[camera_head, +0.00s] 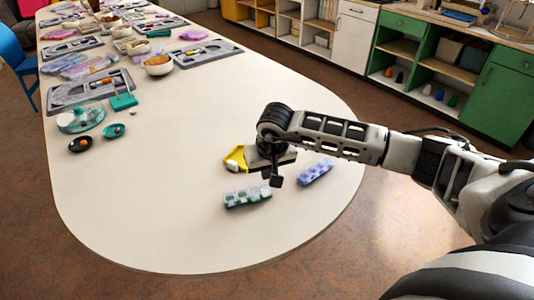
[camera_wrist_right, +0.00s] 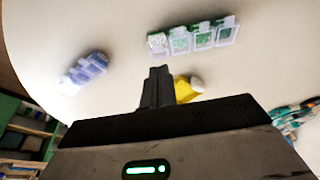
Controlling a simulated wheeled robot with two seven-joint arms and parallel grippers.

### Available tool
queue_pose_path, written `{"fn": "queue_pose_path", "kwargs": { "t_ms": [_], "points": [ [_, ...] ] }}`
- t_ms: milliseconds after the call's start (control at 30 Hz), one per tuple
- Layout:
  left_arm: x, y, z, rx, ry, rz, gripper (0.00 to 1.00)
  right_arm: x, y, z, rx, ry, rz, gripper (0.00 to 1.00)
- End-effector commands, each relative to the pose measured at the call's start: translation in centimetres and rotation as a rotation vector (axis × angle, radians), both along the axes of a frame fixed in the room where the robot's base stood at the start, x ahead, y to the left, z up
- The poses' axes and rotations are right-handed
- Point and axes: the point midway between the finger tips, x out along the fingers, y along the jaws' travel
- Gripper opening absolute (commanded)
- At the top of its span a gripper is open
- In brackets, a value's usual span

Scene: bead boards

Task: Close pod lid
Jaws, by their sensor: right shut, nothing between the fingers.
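A green pod case (camera_head: 247,196) with several compartments lies on the table near its front. In the right wrist view the green case (camera_wrist_right: 196,39) shows clear and whitish lids; I cannot tell for sure which stand open. A blue-purple pod case (camera_head: 316,172) lies to its right; it also shows in the right wrist view (camera_wrist_right: 84,72). My right gripper (camera_head: 275,181) is shut and empty, pointing down between the two cases and apart from both, as far as I can see. Its fingertips (camera_wrist_right: 158,72) show closed together. My left gripper is not in view.
A yellow object (camera_head: 236,158) with a white part lies behind the green case, partly hidden by my right gripper. Dark and teal dishes (camera_head: 80,144), a round clear container (camera_head: 79,119) and grey boards (camera_head: 90,88) stand at the left. The table's middle and front left are clear.

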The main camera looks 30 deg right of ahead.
Motion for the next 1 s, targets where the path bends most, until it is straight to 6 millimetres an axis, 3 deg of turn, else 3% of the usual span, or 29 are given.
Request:
{"fn": "queue_pose_path", "kwargs": {
  "t_ms": [233, 1000],
  "points": [
    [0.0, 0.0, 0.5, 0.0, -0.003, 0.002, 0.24, -1.0, 0.3, -1.6, 0.001, 0.0, -0.001, 0.0],
    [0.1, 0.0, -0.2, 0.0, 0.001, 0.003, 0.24, -1.2, 0.4, -2.0, 0.0, -0.003, -0.001, 0.0]
  ]
}}
